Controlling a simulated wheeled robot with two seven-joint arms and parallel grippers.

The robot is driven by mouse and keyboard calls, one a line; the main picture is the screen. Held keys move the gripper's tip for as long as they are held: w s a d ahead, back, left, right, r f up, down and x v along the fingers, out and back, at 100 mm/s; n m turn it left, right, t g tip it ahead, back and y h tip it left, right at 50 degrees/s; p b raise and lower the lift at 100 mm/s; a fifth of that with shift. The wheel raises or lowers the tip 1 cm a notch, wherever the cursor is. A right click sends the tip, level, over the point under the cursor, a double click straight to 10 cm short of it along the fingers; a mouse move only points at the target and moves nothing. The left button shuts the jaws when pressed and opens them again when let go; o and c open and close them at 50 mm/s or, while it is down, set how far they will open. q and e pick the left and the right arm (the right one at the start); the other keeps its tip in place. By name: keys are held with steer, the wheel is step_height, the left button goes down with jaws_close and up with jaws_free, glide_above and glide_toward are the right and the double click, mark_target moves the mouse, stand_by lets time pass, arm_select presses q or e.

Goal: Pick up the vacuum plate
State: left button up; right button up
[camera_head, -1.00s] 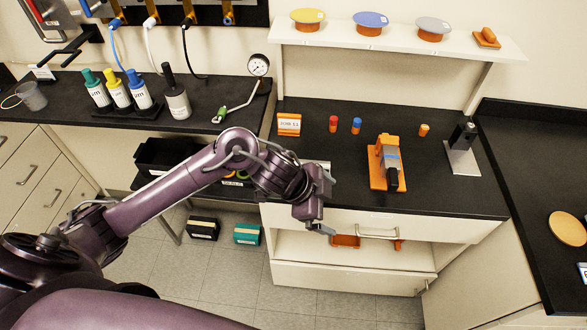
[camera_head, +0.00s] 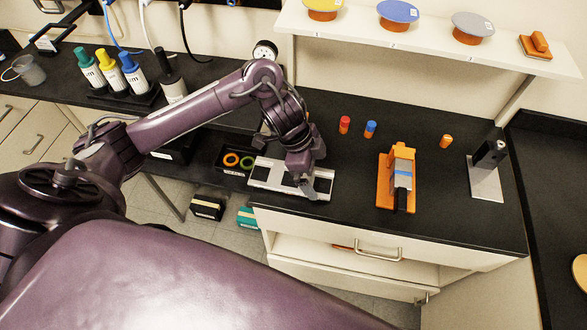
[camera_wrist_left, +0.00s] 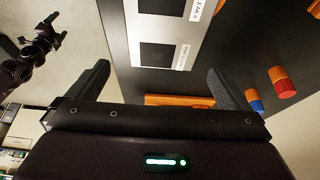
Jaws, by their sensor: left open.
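My left gripper (camera_head: 308,188) is open and empty, over the right part of a silver plate (camera_head: 262,173) with dark square patches on the black bench. In the left wrist view, the open fingers (camera_wrist_left: 158,90) point toward this labelled silver plate (camera_wrist_left: 156,88). No label I can read names the vacuum plate. Round yellow (camera_head: 323,5), blue (camera_head: 397,11) and grey (camera_head: 473,24) discs on orange bases stand on the shelf, with a flat orange piece with a raised grip (camera_head: 540,45) to their right.
An orange-based device (camera_head: 400,180) stands right of the gripper. Red (camera_head: 345,124) and blue (camera_head: 370,129) capped pieces stand behind it. A black stand on a metal base (camera_head: 487,180) is farther right. Bottles (camera_head: 130,75) stand at left. The bench between them is partly clear.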

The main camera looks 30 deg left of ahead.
mark_target(327, 183)
arm_select(q)
steer(key=p+x, duration=0.1)
steer(key=x, duration=0.2)
steer(key=shift+w+d+f, duration=0.2)
steer(key=shift+d+f, duration=0.05)
steer(key=shift+d, duration=0.05)
steer(key=shift+w+d+f, duration=0.15)
steer(key=shift+d+f, duration=0.05)
steer(key=shift+f, duration=0.45)
steer(key=c, duration=0.8)
steer(key=shift+w+r, duration=0.1)
steer(key=c, duration=0.5)
arm_select(e)
steer(key=shift+s+d+r, duration=0.2)
steer(key=shift+r, duration=0.6)
arm_select(q)
steer(key=shift+o, duration=0.2)
steer(key=shift+r, duration=0.55)
step_height(327, 183, up, 5)
steer(key=shift+f, duration=0.1)
step_height(327, 183, up, 14)
steer(key=p, duration=0.2)
arm_select(e)
steer(key=shift+w+r, duration=0.15)
steer(key=shift+r, duration=0.75)
